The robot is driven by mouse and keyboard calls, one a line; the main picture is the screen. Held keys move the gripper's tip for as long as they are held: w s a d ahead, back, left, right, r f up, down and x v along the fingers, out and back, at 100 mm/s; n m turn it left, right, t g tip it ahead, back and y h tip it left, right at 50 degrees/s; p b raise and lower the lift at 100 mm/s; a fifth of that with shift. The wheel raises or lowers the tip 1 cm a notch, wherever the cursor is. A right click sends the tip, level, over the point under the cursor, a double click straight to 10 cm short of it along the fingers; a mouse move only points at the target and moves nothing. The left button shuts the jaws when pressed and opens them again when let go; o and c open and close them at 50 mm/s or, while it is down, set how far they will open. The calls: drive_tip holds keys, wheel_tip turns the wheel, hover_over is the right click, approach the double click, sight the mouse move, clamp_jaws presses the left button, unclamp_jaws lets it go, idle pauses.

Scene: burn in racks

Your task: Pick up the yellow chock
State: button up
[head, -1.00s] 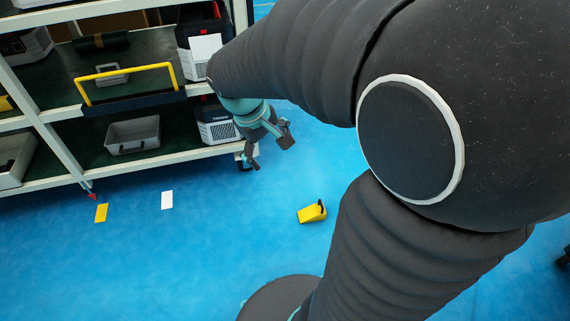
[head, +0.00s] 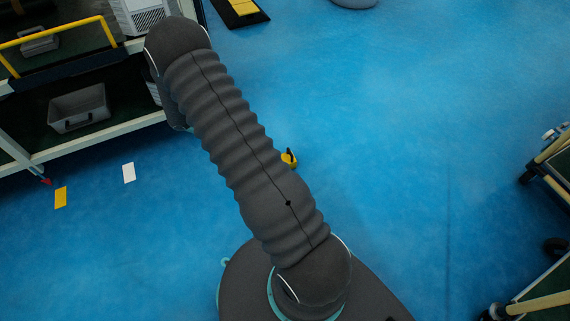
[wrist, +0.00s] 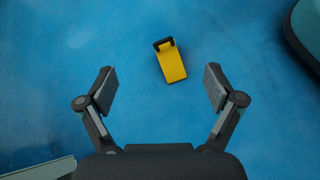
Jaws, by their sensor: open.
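The yellow chock (wrist: 171,62) lies on the blue floor. In the wrist view it is ahead of my gripper (wrist: 160,88), a little right of the middle between the fingertips, with its dark end away from me. My gripper is open and empty, and its fingers stand apart from the chock. In the head view the chock (head: 289,159) is mostly hidden behind my arm; only its right part shows. My gripper is hidden in the head view.
A shelf rack with a grey bin (head: 79,108) stands at the left. Yellow (head: 61,197) and white (head: 129,173) floor markers lie in front of it. Carts (head: 548,290) stand at the right edge. The floor right of the chock is clear.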

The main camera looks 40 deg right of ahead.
sight(290, 159)
drive_tip(key=d+f+n+h, duration=0.1)
drive_tip(key=f, duration=0.5)
drive_tip(key=s+d+f+n+h+b, duration=0.1)
drive_tip(key=f+n, duration=0.1)
drive_tip(key=f, duration=0.4)
drive_tip(key=d+f+n, duration=0.1)
drive_tip(key=f, duration=0.5)
drive_tip(key=shift+s+f+h+b, duration=0.25)
drive_tip(key=shift+h+b, duration=0.1)
drive_tip(key=shift+h, duration=0.05)
drive_tip(key=shift+s+d+f, duration=0.1)
drive_tip(key=shift+d+f, duration=0.15)
drive_tip(key=x, duration=0.7)
drive_tip(key=shift+b, duration=0.3)
drive_tip(key=shift+w+b+x, duration=0.2)
drive_tip(key=shift+b+x, duration=0.15)
drive_tip(key=shift+x, duration=2.75)
drive_tip(key=shift+d+r, duration=0.1)
drive_tip(key=shift+r, duration=0.05)
drive_tip(key=c, duration=1.5)
